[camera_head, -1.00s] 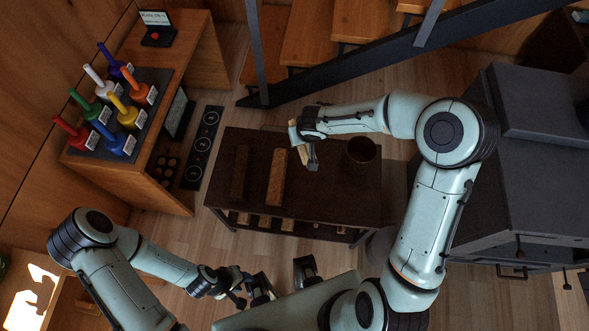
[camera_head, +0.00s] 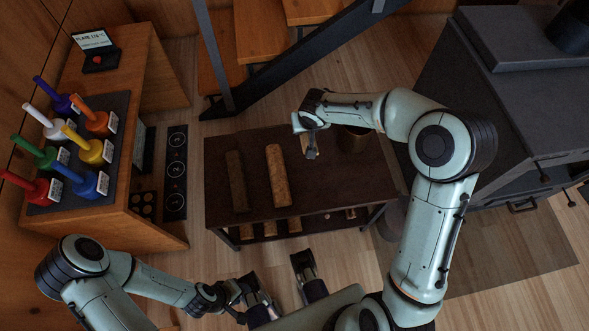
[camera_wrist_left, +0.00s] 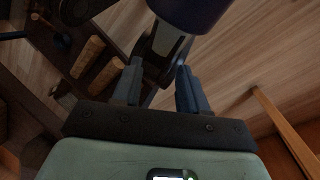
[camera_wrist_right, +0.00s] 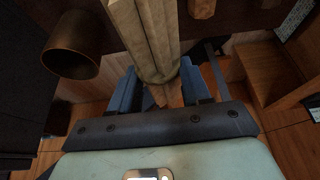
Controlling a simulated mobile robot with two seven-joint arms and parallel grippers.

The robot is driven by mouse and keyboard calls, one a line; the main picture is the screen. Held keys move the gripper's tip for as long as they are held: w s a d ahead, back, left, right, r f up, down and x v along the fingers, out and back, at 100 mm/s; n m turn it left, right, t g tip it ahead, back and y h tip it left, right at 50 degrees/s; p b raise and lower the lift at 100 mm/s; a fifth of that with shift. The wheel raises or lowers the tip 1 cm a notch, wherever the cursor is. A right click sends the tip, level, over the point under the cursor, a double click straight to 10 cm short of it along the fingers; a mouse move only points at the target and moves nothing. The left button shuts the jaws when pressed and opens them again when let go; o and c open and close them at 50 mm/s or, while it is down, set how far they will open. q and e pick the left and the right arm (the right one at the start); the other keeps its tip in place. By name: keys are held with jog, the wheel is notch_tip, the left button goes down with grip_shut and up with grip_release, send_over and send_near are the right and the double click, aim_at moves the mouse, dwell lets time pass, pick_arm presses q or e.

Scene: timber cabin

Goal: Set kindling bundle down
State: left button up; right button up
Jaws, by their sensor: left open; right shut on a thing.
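The kindling bundle (camera_wrist_right: 150,40), pale sticks packed side by side, is held between the fingers of my right gripper (camera_wrist_right: 155,95). In the head view the right gripper (camera_head: 310,140) is over the far part of the dark table (camera_head: 330,185), and only a sliver of the bundle shows there. I cannot tell whether the bundle touches the tabletop. My left gripper (camera_head: 245,300) is open and empty, low in front of the table. Its spread fingers (camera_wrist_left: 160,88) show in the left wrist view.
A lit wooden block (camera_head: 278,175) and a darker one (camera_head: 237,180) lie on the table, with a brown pot (camera_head: 352,138) partly behind my right arm. Several logs lie on the lower shelf.

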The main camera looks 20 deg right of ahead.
jog(key=shift+f, duration=0.2)
notch_tip(320, 180, down, 15)
jog(key=b, duration=0.4)
jog(key=shift+d+r+b, duration=0.1)
jog(key=shift+b, duration=0.2)
pick_arm(q)
jog(key=w+a+f+t+y+b, duration=0.1)
jog(key=w+a+f+t, duration=0.2)
jog(key=w+f, duration=0.4)
jog(key=shift+w+a+f+n, duration=0.15)
jog(key=shift+w+a+n, duration=0.15)
jog(key=shift+w+a, duration=0.5)
pick_arm(e)
jog(key=shift+f, duration=2.5)
pick_arm(q)
jog(key=shift+w+d+f+b, duration=0.1)
jog(key=shift+w+d+b, duration=0.05)
jog(key=shift+b, duration=0.15)
pick_arm(e)
jog(key=shift+f, duration=0.2)
jog(key=o, duration=1.1)
pick_arm(q)
jog(key=shift+w+f, duration=0.1)
jog(key=shift+f, duration=0.05)
pick_arm(e)
jog(key=shift+r, duration=0.1)
